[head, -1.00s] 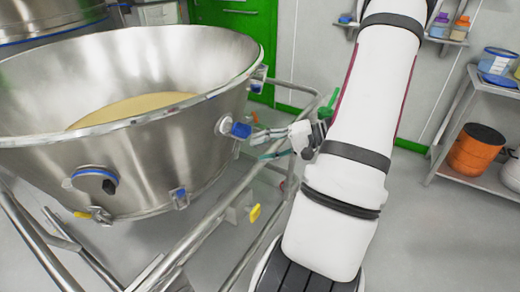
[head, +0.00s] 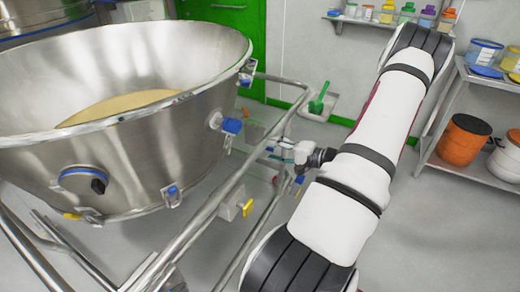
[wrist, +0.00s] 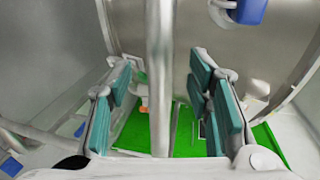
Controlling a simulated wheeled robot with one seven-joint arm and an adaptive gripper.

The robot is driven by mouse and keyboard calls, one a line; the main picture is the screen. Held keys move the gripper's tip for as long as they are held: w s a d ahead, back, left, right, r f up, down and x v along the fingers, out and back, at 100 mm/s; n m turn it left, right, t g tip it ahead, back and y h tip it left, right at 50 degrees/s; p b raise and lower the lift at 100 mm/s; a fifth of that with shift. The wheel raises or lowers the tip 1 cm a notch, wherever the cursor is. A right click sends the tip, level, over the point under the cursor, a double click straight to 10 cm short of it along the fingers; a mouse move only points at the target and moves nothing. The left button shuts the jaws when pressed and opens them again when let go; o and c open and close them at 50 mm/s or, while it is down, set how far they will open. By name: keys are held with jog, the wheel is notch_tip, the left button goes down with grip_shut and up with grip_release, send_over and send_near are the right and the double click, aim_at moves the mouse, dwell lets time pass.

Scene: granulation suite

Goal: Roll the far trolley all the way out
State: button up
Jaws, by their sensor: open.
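A big steel bowl (head: 130,150) holding tan powder rides on a steel tube frame (head: 196,222); together they look like a trolley. A second steel vessel (head: 45,12) shows partly at the top left, cut off by the frame edge. I cannot tell from these views which is the far trolley. My gripper (head: 276,150) is at the right side of the bowl's frame, beside a rail. In the wrist view my gripper (wrist: 165,105) is open, with teal pads on both sides of a steel tube (wrist: 160,75). I see no contact with the tube. The wheels are hidden.
A green scoop (head: 319,98) lies in a pale tray by the back wall. A rack (head: 450,92) with tubs and an orange drum (head: 463,140) stands at the right. A wall shelf (head: 385,22) holds bottles. Grey floor is bare at the lower right.

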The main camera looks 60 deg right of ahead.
aim_at(260, 148)
jog(key=shift+b+x, duration=0.3)
jog(key=shift+x, duration=2.45)
jog(key=shift+c, duration=0.5)
